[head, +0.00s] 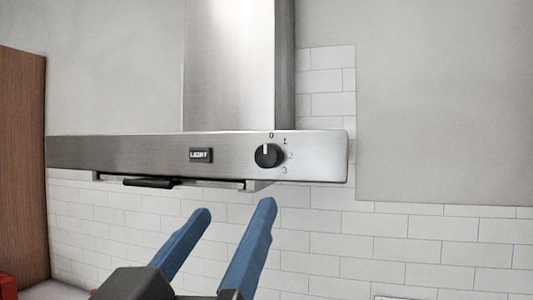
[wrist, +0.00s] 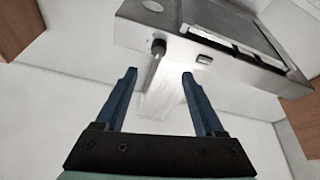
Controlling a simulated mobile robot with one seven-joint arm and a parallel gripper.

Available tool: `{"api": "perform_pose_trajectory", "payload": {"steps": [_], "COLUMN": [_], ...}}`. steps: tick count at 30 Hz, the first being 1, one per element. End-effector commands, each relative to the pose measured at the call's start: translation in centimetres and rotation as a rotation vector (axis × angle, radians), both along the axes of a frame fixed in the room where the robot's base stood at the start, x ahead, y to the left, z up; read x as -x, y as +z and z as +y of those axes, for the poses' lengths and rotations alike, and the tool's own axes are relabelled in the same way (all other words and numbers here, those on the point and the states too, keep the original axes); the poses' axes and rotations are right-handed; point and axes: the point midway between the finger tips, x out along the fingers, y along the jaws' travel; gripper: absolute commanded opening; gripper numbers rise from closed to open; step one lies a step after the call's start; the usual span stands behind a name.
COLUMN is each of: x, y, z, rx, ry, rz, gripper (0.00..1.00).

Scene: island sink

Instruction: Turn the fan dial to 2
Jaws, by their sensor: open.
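The fan dial (head: 267,156) is a black round knob on the right of the steel range hood's front (head: 110,151). Its white mark points up at 0. In the wrist view the dial (wrist: 158,47) sticks out of the hood beyond and between my fingertips. My gripper (head: 234,208) has two blue fingers, open and empty. In the head view its fingertips show below the dial and the hood's lower edge. It also shows in the wrist view (wrist: 160,72), with the fingers apart from the dial.
A light button (head: 201,155) sits left of the dial. A dark handle (head: 149,182) hangs under the hood. A brown wooden cabinet (head: 23,165) stands at the far left. White wall tiles (head: 400,240) lie behind, with clear space to the right.

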Motion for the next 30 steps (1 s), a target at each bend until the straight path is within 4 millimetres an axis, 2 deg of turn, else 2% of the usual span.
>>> {"api": "perform_pose_trajectory", "payload": {"steps": [1, 9, 15, 21, 25, 30], "x": [-0.3, -1.7, -5.8, -8.9, -10.2, -10.8], "y": [0.7, 1.2, 3.0, 4.1, 4.5, 4.6], "z": [-0.1, -0.5, -1.7, -2.5, -2.9, -3.0], "rx": [0.003, 0.003, 0.002, 0.001, 0.001, 0.000], "ry": [-0.003, 0.000, -0.002, 0.000, 0.000, 0.002], "rz": [0.006, 0.006, 0.002, 0.001, 0.001, -0.001], "gripper": [0.71, 0.71, 0.71, 0.71, 0.71, 0.71]}}
